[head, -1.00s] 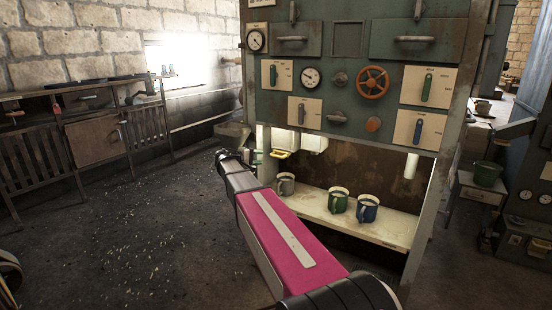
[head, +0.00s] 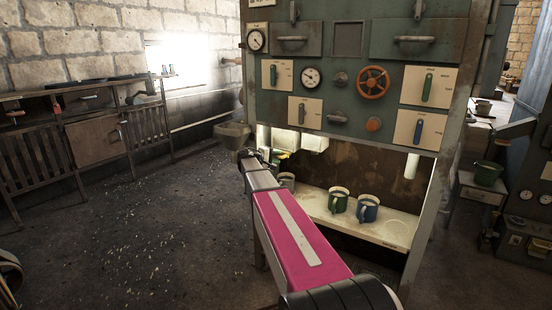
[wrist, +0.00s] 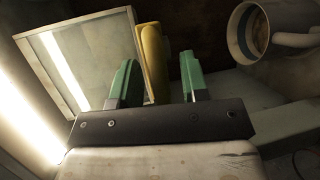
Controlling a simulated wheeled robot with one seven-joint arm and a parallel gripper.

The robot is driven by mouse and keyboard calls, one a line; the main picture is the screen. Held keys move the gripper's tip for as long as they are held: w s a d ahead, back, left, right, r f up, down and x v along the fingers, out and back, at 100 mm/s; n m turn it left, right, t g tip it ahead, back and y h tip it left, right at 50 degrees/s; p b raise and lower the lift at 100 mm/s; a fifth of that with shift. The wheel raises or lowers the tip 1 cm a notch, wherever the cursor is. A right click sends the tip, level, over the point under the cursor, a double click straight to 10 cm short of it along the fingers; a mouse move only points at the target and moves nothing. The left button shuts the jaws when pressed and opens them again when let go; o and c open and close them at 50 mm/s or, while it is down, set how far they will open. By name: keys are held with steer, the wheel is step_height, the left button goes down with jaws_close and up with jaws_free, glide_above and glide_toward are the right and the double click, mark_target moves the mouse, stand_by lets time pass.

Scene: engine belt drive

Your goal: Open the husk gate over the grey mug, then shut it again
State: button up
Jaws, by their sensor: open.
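The grey mug (head: 288,180) stands at the left of the lit shelf, partly hidden by my arm. In the wrist view the grey mug (wrist: 246,32) is at the top right, its handle towards the right edge. A yellow bar (wrist: 153,62), seemingly the husk gate's handle, shows between my green fingertips, nearer the left one. I cannot tell whether it touches a finger or how far the gate is open. My gripper (wrist: 160,78) is open. In the head view my gripper is mostly hidden behind my arm at the shelf's upper left.
A green mug (head: 338,200) and a blue mug (head: 367,208) stand farther right on the shelf (head: 400,234). The green control panel (head: 350,75) with levers and an orange wheel (head: 372,83) is above. A framed pale panel (wrist: 75,65) is left of my fingers.

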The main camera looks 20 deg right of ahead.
steer(key=shift+c, duration=0.3)
jaws_close()
steer(key=shift+s+a, duration=0.5)
steer(key=shift+a, duration=0.05)
steer(key=shift+o, duration=0.3)
jaws_free()
steer(key=shift+w, duration=0.1)
steer(key=v, duration=1)
steer(key=shift+a, duration=0.35)
